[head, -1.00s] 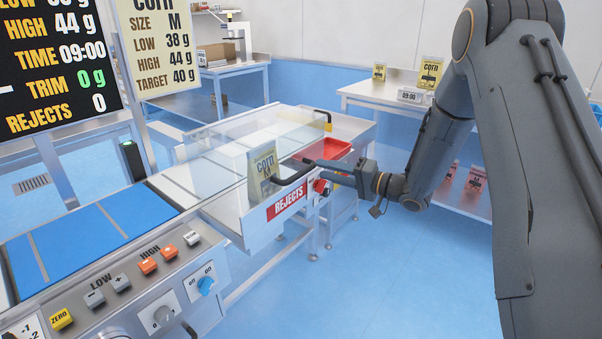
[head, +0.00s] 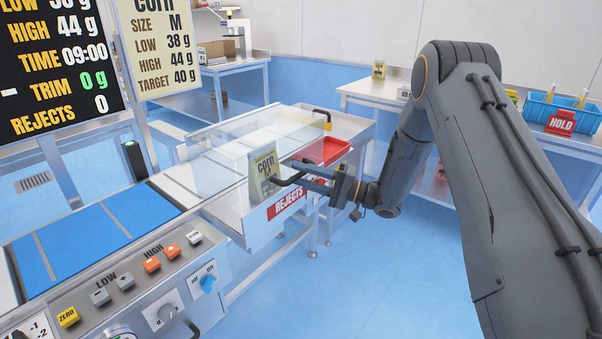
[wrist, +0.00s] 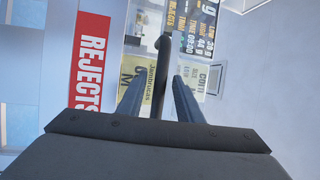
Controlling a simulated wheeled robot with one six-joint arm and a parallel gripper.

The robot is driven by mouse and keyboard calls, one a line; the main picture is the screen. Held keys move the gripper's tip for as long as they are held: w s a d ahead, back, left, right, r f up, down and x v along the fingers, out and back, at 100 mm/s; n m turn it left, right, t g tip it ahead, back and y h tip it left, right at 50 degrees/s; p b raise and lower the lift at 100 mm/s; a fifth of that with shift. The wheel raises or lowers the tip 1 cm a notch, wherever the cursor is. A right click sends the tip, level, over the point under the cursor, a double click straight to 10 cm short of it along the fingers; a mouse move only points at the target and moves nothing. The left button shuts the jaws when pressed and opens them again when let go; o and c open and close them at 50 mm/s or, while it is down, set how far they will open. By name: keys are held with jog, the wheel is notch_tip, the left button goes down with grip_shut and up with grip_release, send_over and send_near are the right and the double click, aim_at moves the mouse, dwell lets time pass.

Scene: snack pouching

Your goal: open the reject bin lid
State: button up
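The reject bin (head: 236,222) is a pale box at the conveyor's end, with a red REJECTS label (head: 287,203) on its front that also shows in the wrist view (wrist: 90,62). A clear lid (head: 225,165) lies over its top and looks closed. A black bar handle (head: 291,179) stands at the lid's near right edge. My gripper (head: 296,174) is at this handle. In the wrist view the handle (wrist: 161,75) runs between my two open fingers (wrist: 160,80), with gaps on both sides. Whether a finger touches it I cannot tell.
A corn pouch (head: 264,171) stands upright just left of my fingers. A blue crate (head: 560,112) with a HOLD sign sits at the right. The floor in front is clear.

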jog(key=shift+a, duration=0.25)
jog(key=shift+c, duration=0.2)
grip_shut()
jog(key=shift+r, duration=0.15)
